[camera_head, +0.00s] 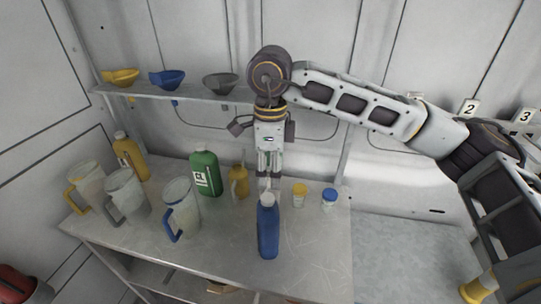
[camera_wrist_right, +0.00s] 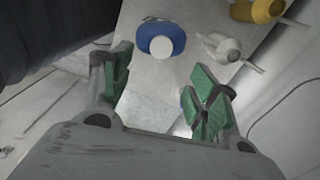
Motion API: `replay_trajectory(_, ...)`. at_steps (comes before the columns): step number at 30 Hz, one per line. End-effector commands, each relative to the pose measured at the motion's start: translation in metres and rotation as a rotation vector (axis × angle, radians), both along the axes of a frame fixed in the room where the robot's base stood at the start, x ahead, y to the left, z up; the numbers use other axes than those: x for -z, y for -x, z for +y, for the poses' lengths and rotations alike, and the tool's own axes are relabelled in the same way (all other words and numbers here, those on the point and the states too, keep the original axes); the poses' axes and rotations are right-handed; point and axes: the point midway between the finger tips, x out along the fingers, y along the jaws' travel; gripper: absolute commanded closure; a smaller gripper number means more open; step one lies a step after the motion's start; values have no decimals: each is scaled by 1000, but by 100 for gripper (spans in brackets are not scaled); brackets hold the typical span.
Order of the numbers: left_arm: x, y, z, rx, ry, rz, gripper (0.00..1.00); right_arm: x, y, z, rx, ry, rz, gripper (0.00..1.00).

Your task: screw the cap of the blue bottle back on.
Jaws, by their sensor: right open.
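The blue bottle (camera_head: 268,235) stands upright near the front of the table. A pale round top (camera_wrist_right: 161,47) shows on the blue bottle (camera_wrist_right: 161,31) in the right wrist view; I cannot tell whether it is a cap or the bare mouth. My right gripper (camera_head: 267,180) points down, just above and behind the bottle's top in the head view. In the wrist view the right gripper (camera_wrist_right: 160,92) has its green-padded fingers spread, with nothing between them, and the bottle lies beyond the tips. No separate loose cap is clear. My left gripper is out of view.
A green bottle (camera_head: 205,175), a yellow oil can (camera_head: 238,183) and several clear jugs (camera_head: 181,210) stand left. Small jars with yellow (camera_head: 299,189) and blue lids (camera_head: 330,193) stand right. A shelf (camera_head: 190,92) holds funnels behind. The table's front right is clear.

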Motion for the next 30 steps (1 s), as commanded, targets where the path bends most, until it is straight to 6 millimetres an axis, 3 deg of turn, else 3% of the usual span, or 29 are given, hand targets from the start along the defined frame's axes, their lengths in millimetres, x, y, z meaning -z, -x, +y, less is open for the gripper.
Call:
replay_trajectory(18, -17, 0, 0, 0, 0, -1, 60, 71, 0, 0, 0, 1, 1, 40)
replay_trajectory(30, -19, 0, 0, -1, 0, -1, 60, 86, 0, 0, 0, 0, 0, 40)
